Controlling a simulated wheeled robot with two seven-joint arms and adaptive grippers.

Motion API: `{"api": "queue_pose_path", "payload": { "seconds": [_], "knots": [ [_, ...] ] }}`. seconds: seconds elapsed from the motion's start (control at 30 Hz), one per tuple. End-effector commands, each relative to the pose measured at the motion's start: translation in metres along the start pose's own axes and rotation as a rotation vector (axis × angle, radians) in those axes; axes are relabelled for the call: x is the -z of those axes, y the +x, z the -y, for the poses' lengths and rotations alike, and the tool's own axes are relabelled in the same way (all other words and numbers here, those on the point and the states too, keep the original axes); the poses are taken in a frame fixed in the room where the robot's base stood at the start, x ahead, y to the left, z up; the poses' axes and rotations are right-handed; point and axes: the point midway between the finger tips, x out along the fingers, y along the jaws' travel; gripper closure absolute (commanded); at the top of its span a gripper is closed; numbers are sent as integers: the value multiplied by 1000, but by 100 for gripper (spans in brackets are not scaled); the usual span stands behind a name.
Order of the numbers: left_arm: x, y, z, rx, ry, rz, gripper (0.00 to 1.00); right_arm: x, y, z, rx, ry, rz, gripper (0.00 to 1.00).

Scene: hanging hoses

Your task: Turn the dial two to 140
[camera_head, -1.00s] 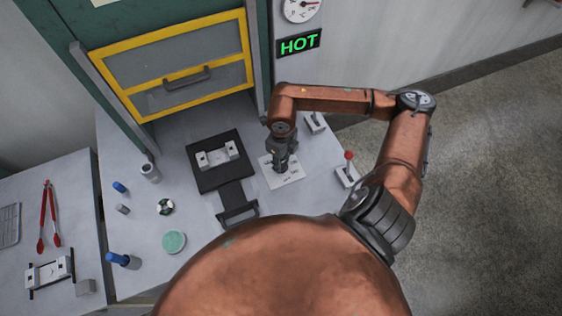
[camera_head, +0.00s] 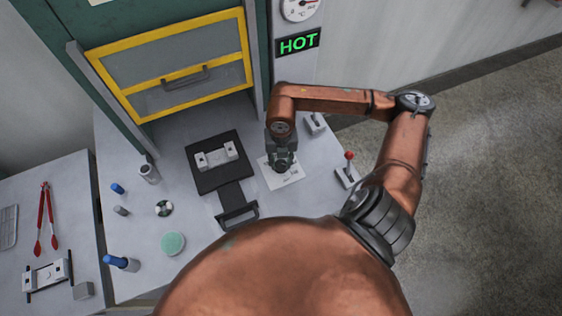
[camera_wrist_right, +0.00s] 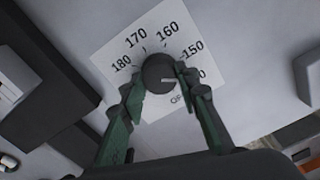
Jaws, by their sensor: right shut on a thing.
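A dark round dial knob (camera_wrist_right: 158,68) stands on a white scale card (camera_wrist_right: 125,45) marked 180, 170, 160 and 150. One more number, right of the knob, is partly hidden by a finger; only its final 0 shows. The knob's white mark points right and slightly down, below 150, toward that number. My right gripper (camera_wrist_right: 160,90) is shut on the knob, a finger on each side. In the head view, the right gripper (camera_head: 282,163) is over the card (camera_head: 290,176) and hides the knob. My left gripper is not in view.
A black plate with a metal fixture (camera_head: 215,155) lies left of the card. A red-knobbed lever (camera_head: 348,172) and a small grey switch block (camera_head: 315,122) stand to its right. A yellow-framed door (camera_head: 170,70) and a lit HOT sign (camera_head: 299,43) are behind.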

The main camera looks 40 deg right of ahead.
Motion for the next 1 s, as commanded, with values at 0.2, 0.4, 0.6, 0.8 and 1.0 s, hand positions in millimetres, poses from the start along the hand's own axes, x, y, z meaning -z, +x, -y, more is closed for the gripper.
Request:
{"api": "queue_pose_path", "payload": {
  "seconds": [0.2,0.4,0.6,0.8,1.0],
  "knots": [
    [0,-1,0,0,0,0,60,0,-1,0,-1,118,1,95],
    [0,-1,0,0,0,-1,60,0,0,0,-1,179,1,95],
    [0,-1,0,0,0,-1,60,0,0,0,-1,201,1,95],
    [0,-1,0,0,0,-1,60,0,0,0,-1,202,1,95],
    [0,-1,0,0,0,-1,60,0,0,0,-1,202,1,67]
  ]
}}
